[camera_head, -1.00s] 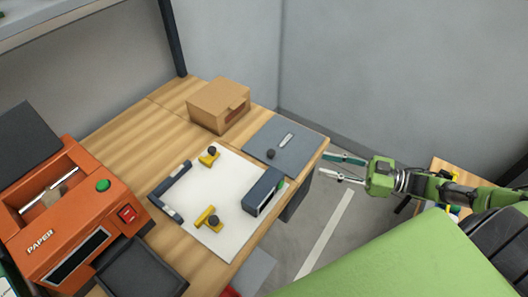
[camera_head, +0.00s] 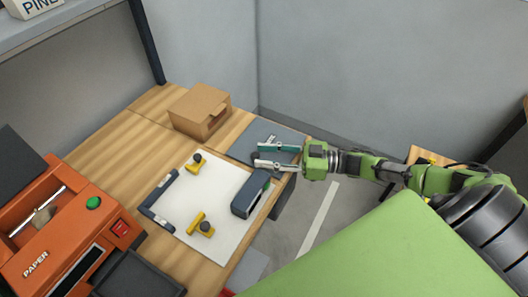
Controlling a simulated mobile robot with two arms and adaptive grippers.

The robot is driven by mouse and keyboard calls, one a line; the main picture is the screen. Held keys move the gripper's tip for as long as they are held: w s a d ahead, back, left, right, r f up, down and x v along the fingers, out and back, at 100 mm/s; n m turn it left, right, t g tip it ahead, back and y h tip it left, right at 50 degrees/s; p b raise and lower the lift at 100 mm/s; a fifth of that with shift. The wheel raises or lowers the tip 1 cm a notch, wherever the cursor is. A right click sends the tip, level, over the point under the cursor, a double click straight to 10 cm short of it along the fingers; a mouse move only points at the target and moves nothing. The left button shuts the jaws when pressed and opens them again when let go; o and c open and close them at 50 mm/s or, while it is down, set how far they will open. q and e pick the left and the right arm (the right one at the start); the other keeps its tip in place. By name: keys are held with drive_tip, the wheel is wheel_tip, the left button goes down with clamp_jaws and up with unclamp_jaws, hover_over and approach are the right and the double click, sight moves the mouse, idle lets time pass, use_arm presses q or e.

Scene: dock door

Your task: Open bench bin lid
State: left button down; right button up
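The bench bin lid (camera_head: 247,137) is a flat grey panel set in the right end of the wooden bench top. It looks shut. A small dark knob (camera_head: 254,156) stands on it near its front, and a pale plate behind it is now partly covered. My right gripper (camera_head: 259,155) reaches in from the right over the lid. Its two fingers are apart, with the tips beside the knob, one on the far side and one on the near side. I cannot tell whether they touch it. My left gripper is not in view.
A white board (camera_head: 205,222) with yellow clamps (camera_head: 201,225) and a dark blue block (camera_head: 250,193) lies close in front. An orange paper machine (camera_head: 70,225) stands at the left. The bench edge is just right of the lid.

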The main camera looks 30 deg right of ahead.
drive_tip(key=shift+w+a, duration=0.2)
drive_tip(key=shift+a, duration=0.1)
clamp_jaws()
